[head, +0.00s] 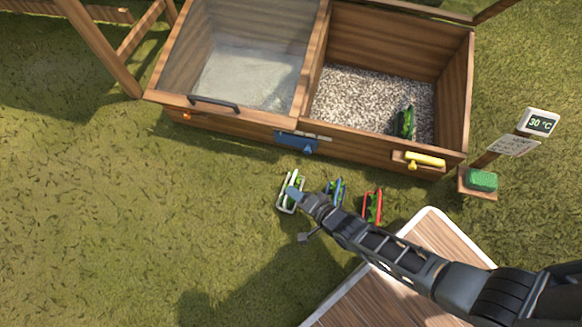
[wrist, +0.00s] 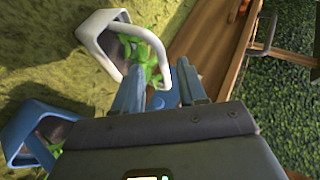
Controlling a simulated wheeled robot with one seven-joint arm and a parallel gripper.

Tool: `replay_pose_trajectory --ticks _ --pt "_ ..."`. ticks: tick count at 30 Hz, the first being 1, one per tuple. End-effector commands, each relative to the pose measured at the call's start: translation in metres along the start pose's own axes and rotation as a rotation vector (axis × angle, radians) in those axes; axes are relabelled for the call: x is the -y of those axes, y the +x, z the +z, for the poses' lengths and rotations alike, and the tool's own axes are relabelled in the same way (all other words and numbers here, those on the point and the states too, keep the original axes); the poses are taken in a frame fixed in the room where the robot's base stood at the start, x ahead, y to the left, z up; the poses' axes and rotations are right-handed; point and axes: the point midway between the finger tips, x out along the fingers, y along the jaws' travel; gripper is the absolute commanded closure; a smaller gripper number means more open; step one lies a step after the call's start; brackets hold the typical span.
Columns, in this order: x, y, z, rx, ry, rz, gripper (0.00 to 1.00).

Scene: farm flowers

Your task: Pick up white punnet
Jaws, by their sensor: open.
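The white punnet (head: 283,205), with green plants in it, stands on the grass in front of the wooden box, leftmost of three punnets. In the wrist view the white punnet (wrist: 92,42) is at the upper left, its raised white handle nearest my gripper. My gripper (head: 293,191) reaches over it in the head view. In the wrist view my gripper (wrist: 170,82) is open, with two blue-grey fingers apart. The left fingertip is close to the handle and overlaps the green leaves; I cannot tell if it touches.
A blue punnet (head: 338,186) and a red punnet (head: 379,207) stand to the right. The wooden box (head: 240,124) is behind, with a glass-lidded left side and a gravel-filled right side. A sign (head: 513,146) stands right. Open grass lies left.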

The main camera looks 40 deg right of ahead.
Motion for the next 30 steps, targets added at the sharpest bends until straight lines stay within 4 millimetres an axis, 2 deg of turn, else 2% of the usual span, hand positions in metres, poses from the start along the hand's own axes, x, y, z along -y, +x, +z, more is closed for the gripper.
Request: replay_pose_trajectory --ticks 3,8,16,28,30 --pt "0.0 0.02 0.001 -0.001 0.0 -0.002 0.59" --pt "0.001 0.041 0.002 0.0 -0.001 -0.002 0.59" --pt "0.003 0.042 0.0 0.0 -0.001 0.0 0.6" --pt "0.003 0.042 0.0 0.0 -0.001 0.0 0.98" --pt "0.003 0.042 0.0 0.0 -0.001 0.0 1.0"
